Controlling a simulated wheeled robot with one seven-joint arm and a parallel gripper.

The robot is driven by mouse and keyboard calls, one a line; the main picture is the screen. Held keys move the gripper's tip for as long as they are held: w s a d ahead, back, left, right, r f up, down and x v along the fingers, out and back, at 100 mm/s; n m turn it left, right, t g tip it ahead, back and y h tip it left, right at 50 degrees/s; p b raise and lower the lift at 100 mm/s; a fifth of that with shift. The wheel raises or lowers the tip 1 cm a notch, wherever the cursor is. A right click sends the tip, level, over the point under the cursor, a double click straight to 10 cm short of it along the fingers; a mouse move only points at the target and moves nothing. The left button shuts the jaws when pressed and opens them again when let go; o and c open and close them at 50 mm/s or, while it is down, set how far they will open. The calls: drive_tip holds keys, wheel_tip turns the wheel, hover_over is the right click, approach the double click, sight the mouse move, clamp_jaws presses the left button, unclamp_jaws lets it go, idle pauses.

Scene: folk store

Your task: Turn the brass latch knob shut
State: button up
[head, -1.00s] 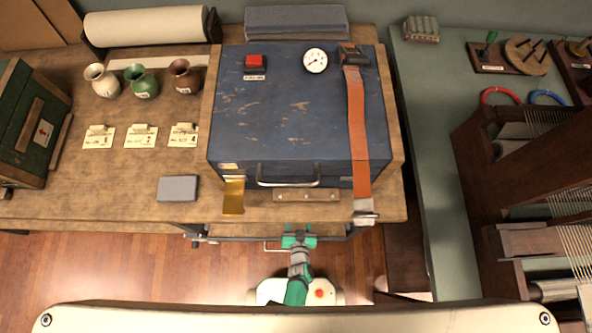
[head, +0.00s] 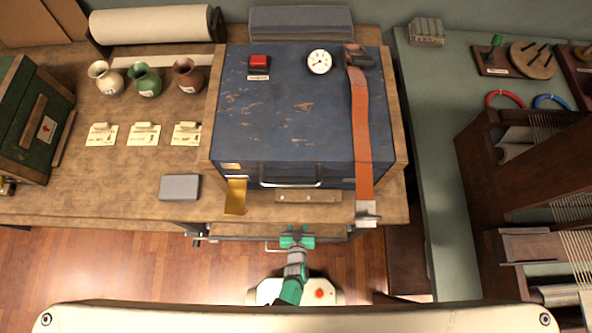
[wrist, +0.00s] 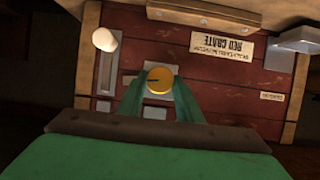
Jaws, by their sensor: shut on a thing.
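The brass latch knob (wrist: 161,82) shows in the wrist view as a round yellow knob with a dark line across its face. It sits in front of a pale plate (wrist: 154,109) on a dark red wooden front (wrist: 230,80). My gripper's two green fingers (wrist: 160,95) are shut on the knob, one on each side. In the head view my gripper (head: 297,240) is at the bench's front edge, below the blue case. The knob and red front are hidden there.
An upside-down "RED CRATE" label (wrist: 222,48) is on the red front. A pale cylinder (wrist: 104,39) stands out at its upper left. Above my gripper are the bench edge, the blue case (head: 285,110) and the hanging orange strap (head: 361,130).

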drive_tip(key=shift+s+a+f+n+t+h, duration=0.15)
drive_tip(key=shift+n+t+h, duration=0.3)
drive_tip(key=shift+n+h, duration=1.05)
drive_tip(key=shift+w+a+f+n+t+h, duration=0.1)
drive_tip(key=shift+n+t+h, duration=0.45)
drive_tip(key=shift+n, duration=1.8)
drive_tip(key=shift+s+a+f+n+t+h, duration=0.15)
drive_tip(key=shift+n+t+h, duration=0.15)
drive_tip(key=shift+n+h, duration=1.25)
drive_tip(key=shift+n+y, duration=0.4)
drive_tip(key=shift+n, duration=0.3)
drive_tip(key=shift+w, duration=0.25)
drive_tip(key=o, duration=1)
drive_tip(key=shift+a, duration=0.1)
drive_tip(key=shift+o, duration=0.2)
drive_tip(key=shift+a, duration=0.1)
drive_tip(key=shift+s, duration=0.1)
